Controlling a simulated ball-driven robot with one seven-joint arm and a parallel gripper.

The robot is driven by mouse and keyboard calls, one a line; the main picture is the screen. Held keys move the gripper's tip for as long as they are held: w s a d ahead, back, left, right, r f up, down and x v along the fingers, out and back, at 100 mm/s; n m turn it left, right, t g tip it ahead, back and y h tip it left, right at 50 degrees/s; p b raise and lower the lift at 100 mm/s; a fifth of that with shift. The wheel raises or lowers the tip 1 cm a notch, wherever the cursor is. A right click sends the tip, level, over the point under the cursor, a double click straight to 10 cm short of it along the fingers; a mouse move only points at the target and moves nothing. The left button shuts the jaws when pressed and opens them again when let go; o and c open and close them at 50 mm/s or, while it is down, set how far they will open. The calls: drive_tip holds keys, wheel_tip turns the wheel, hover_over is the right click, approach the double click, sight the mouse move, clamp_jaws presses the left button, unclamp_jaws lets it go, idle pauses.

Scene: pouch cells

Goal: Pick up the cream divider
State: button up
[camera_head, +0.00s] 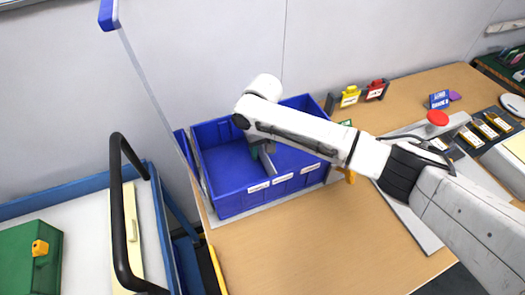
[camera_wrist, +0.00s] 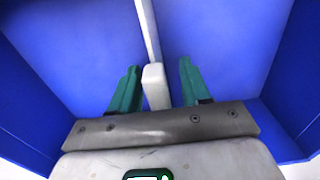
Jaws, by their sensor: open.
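A long cream panel (camera_head: 130,245) with a small raised tab lies on the white-topped cart at the left, partly behind a black handle. In the head view my gripper (camera_head: 262,150) points down into the blue bin (camera_head: 230,197). The wrist view shows my gripper (camera_wrist: 157,85) open, its two green fingers apart. A pale, whitish divider (camera_wrist: 148,30) with a block-shaped tab (camera_wrist: 155,87) stands in the bin, and the tab shows between the fingers with gaps on both sides. In the head view this divider (camera_head: 268,163) looks grey and is partly hidden by my arm.
The bin's blue walls surround my gripper. A green case (camera_head: 30,258) sits on the cart beside the black handle (camera_head: 118,190). A yellow clip (camera_head: 350,96) and a red clip (camera_head: 376,90) stand behind the bin. The front of the wooden table (camera_head: 310,250) is clear.

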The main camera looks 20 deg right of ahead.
drive_tip(key=shift+f, duration=0.45)
clamp_jaws()
